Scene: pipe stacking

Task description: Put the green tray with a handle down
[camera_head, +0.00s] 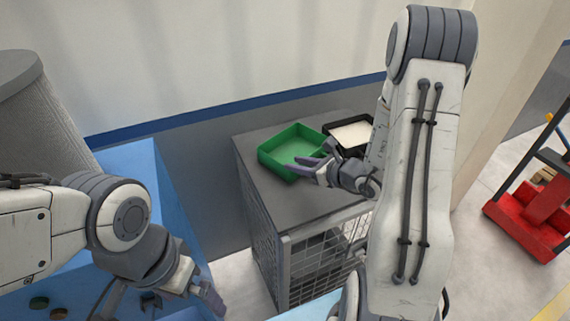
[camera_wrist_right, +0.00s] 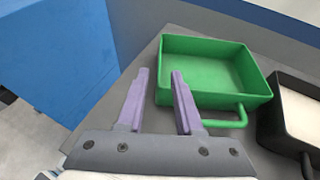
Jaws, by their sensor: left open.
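The green tray (camera_head: 275,162) rests on the grey top of a mesh-sided cage cart. In the right wrist view the tray (camera_wrist_right: 215,98) looks empty, and its handle (camera_wrist_right: 228,123) sticks out from the near wall. My right gripper (camera_head: 298,170) is over the near side of the tray. Its two purple fingers (camera_wrist_right: 160,76) are apart with nothing held between them, one overlapping the tray's corner in the view; I cannot tell if it touches. My left gripper (camera_head: 212,299) is low at the left, over the blue table's edge, away from the tray.
A black tray (camera_head: 347,120) with pale contents stands right of the green one. The cart top (camera_head: 300,205) has free room in front. A blue table (camera_head: 140,185) with small parts is at left. A wall stands behind; a red cart (camera_head: 525,215) is far right.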

